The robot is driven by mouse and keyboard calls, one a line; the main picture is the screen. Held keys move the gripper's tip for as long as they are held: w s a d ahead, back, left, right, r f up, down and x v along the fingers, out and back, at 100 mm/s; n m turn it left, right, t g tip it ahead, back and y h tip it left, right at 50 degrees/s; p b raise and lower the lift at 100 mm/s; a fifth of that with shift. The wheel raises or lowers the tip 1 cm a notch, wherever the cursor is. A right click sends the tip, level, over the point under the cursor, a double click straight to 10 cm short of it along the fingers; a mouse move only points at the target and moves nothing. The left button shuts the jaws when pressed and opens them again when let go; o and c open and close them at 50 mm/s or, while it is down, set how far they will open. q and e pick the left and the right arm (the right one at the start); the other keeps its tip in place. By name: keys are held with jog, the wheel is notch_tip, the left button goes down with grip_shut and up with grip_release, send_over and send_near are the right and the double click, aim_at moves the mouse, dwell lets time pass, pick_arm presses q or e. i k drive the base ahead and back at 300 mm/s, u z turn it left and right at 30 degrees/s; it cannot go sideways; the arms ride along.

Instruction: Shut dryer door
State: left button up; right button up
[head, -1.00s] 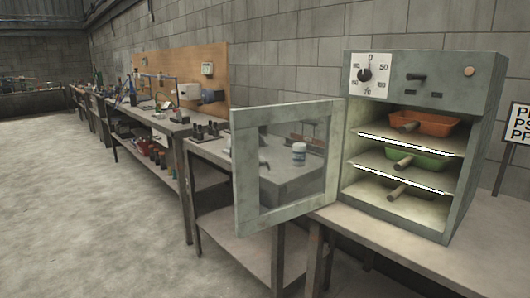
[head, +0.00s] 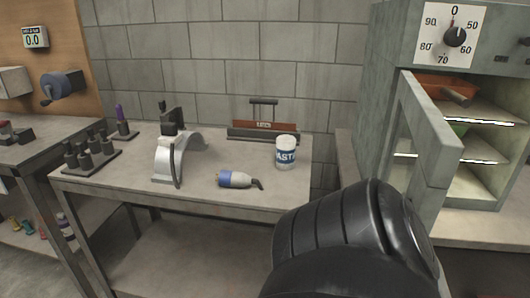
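The dryer (head: 386,62) is a grey-green cabinet at the right of the head view, cut off by the right edge. Its door (head: 446,160) stands open, hinged at the cabinet's left front side, and juts towards me, seen steeply from its edge. A black ribbed part of my arm fills the lower middle and covers the area below the door. Neither gripper shows, and I cannot tell whether the arm touches the door.
A bench (head: 221,195) left of the dryer holds a white jar (head: 286,152), a blue-and-white tool (head: 234,180), a curved metal stand (head: 176,157) and a rack of dark tools (head: 91,157). A block wall stands behind. The bench has a lower shelf (head: 180,262).

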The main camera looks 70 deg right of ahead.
aim_at(439, 151)
jog(key=i, duration=0.65)
jog(key=z, duration=3.8)
jog(key=i, duration=0.5)
jog(key=z, duration=1.05)
jog(key=k, duration=1.2)
jog(key=u, duration=0.85)
